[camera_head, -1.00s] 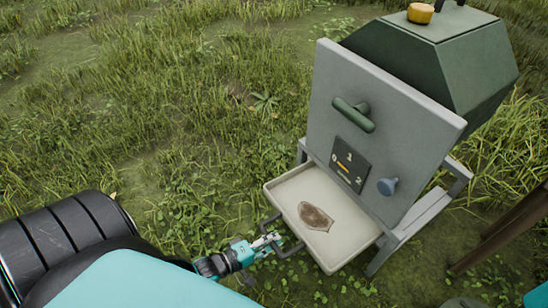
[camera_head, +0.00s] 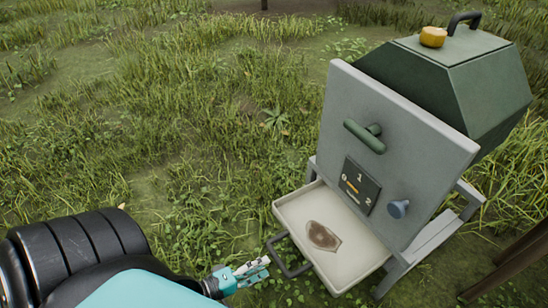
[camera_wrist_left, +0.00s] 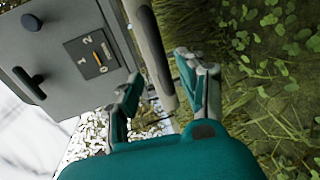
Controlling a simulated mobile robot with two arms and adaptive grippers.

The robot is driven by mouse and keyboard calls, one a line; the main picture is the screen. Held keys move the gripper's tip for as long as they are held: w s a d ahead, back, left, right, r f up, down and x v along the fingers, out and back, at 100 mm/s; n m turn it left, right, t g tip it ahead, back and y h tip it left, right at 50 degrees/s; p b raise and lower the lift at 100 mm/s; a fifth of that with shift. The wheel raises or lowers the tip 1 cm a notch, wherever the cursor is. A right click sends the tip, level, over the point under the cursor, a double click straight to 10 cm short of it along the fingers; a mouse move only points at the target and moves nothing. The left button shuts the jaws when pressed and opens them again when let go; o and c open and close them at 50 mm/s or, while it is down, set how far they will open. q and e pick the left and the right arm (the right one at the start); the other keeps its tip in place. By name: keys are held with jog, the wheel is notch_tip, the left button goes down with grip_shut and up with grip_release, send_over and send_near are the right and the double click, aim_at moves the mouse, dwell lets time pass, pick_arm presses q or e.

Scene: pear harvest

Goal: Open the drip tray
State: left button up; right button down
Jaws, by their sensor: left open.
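The drip tray (camera_head: 345,258) is a shallow cream tray with a brown stain (camera_head: 322,236) in it. It sticks out well from the foot of the grey front panel. Its dark loop handle (camera_head: 280,264) is on the tray's near left side. My left gripper (camera_head: 265,268) is open and empty just left of the handle, apart from it as far as I can tell. In the left wrist view its spread fingers (camera_wrist_left: 158,82) have a pale bar beyond them; I cannot tell which part of the tray that is. My right gripper is out of view.
The grey panel (camera_head: 395,120) carries a green handle (camera_head: 364,136), a dark numbered plate (camera_head: 358,187) and a blue knob (camera_head: 398,209). Open grass lies to the left.

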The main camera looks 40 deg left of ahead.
pick_arm(q)
jog(key=v, duration=0.5)
dwell(0.5)
